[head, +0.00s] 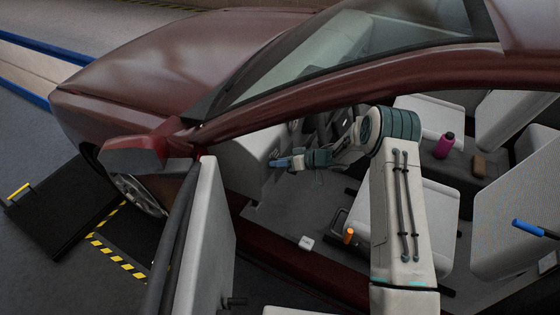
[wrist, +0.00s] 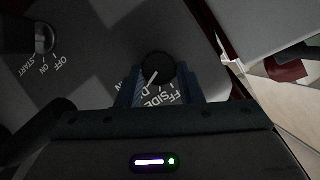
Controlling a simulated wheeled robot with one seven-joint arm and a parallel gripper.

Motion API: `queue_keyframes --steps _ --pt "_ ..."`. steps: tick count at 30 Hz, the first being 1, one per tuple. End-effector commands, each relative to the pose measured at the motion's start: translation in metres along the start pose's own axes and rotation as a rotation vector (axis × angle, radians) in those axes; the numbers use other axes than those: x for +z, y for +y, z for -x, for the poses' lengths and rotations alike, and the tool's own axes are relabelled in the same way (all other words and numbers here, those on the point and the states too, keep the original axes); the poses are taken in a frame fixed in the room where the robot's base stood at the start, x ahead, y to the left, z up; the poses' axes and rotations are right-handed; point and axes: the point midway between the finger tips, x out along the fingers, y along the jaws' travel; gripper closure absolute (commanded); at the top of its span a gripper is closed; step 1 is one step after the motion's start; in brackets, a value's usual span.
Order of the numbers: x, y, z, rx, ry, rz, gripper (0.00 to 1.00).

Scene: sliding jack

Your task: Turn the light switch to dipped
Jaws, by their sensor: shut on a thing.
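The light switch (wrist: 157,70) is a round black knob in the wrist view, on a grey dashboard panel. A white pointer line on it slants toward the lower left of the picture. Beneath it are white letters, partly covered, among them "SIDE" and part of "OFF"; I cannot tell which label the pointer meets. My gripper (wrist: 160,88) is shut on the knob, with a blue-grey finger on either side. In the head view my gripper (head: 279,162) reaches through the open door to the dashboard, and the knob is hidden there.
An ignition switch (wrist: 44,40) marked "START", "ON" and "OFF" is at the left in the wrist view. The open car door (head: 207,240) stands to the left of my arm. A magenta bottle (head: 444,146) and a brown block (head: 479,165) lie farther inside.

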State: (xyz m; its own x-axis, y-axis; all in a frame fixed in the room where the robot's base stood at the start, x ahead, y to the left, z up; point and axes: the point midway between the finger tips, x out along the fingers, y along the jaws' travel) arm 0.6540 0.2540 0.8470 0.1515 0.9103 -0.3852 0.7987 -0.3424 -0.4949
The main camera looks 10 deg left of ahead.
Motion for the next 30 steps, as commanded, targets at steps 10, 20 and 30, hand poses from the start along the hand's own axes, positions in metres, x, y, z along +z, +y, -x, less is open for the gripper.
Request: queue_keyframes --steps 10,20,30 --pt "-0.0001 0.0009 0.0001 -0.012 -0.001 -0.03 0.9" --pt "0.0 0.0009 0.0001 -0.011 -0.001 -0.029 0.45" --pt "-0.0001 0.0011 0.0034 -0.011 -0.001 -0.028 0.45"
